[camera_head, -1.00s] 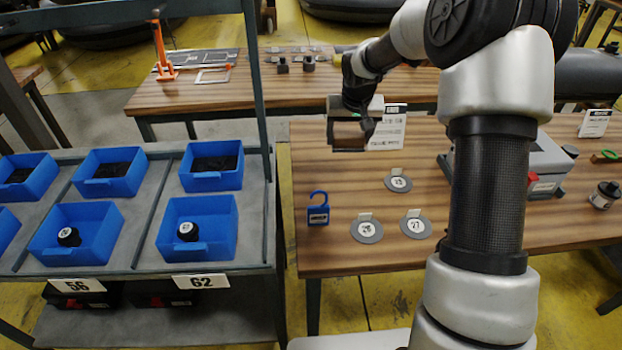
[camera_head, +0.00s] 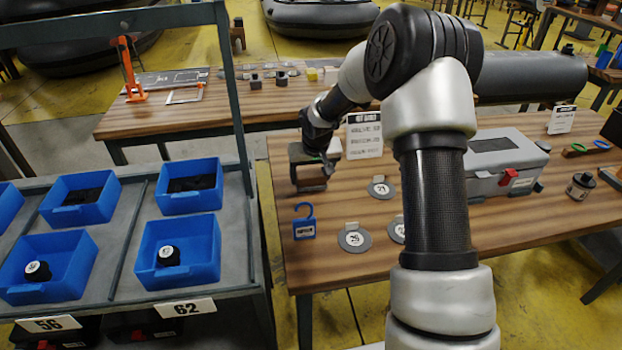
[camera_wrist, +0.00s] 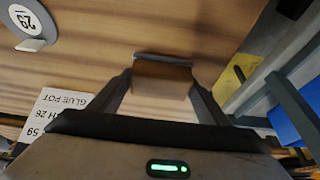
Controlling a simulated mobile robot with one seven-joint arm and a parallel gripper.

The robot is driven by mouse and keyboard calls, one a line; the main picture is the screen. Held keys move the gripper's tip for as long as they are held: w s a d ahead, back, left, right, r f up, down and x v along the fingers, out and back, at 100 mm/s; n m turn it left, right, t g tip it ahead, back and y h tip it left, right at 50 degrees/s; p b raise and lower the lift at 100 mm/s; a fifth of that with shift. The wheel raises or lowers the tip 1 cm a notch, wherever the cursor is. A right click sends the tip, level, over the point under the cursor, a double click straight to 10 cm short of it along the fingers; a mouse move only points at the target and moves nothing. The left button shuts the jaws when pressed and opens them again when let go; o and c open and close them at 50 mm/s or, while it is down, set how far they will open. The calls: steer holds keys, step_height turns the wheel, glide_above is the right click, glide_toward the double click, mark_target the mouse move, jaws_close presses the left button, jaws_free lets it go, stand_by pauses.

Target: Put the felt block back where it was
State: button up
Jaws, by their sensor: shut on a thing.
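My gripper (camera_head: 310,178) is shut on the felt block (camera_head: 312,186), a small brown block low at the left back of the wooden table (camera_head: 450,240). In the wrist view the block (camera_wrist: 162,80) sits between the two fingers, with a grey strip along its far edge. The table top lies right behind it. I cannot tell whether the block touches the table or hangs just above it. The gripper body hides part of the block.
A printed sign (camera_head: 364,136) stands just right of the gripper. A blue hook tag (camera_head: 304,226) and grey numbered discs (camera_head: 355,238) lie in front. A grey case (camera_head: 500,165) stands to the right. A rack with blue bins (camera_head: 180,250) is at left.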

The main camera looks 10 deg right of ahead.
steer(key=shift+f, duration=0.45)
steer(key=shift+f, duration=0.2)
steer(key=o, duration=1)
steer(key=shift+r, duration=0.1)
